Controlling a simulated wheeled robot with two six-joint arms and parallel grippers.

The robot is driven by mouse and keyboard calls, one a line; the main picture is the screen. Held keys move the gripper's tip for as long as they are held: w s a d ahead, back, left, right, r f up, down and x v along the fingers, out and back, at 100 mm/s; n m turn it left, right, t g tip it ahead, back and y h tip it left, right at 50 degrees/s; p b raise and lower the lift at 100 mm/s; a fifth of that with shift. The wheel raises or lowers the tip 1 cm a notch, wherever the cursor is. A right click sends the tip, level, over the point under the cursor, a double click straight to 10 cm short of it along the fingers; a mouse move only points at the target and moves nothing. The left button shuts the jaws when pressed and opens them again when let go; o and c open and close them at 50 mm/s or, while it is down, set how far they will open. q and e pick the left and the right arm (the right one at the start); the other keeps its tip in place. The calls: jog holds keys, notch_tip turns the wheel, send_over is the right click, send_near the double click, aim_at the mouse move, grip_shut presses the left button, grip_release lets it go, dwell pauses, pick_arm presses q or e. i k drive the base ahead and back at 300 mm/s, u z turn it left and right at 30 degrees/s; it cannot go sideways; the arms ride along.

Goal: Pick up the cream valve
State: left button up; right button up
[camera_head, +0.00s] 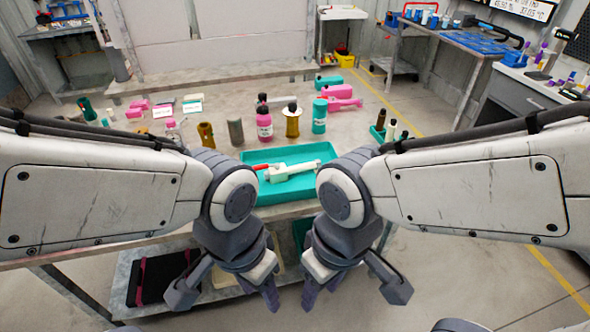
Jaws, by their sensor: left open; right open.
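The cream valve (294,170) lies in a teal tray (287,193) near the front of the table. It has a red part (262,167) at its left end. My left gripper (228,300) is open and empty, pointing down in front of the table's near edge, below and left of the tray. My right gripper (352,295) is open and empty, pointing down in front of the near edge, below and right of the tray. Neither gripper touches the valve. My forearms cover the table to both sides of the tray.
Behind the tray stand a pink bottle (264,124), a brass-coloured part (292,122), a teal cylinder (319,116) and a grey cylinder (236,132). A small green holder (377,134) with bottles stands to the right. A lower shelf holds a black case (160,277).

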aim_at(275, 176)
jog(key=z, duration=1.7)
jog(key=i, duration=1.4)
jog(key=u, duration=2.75)
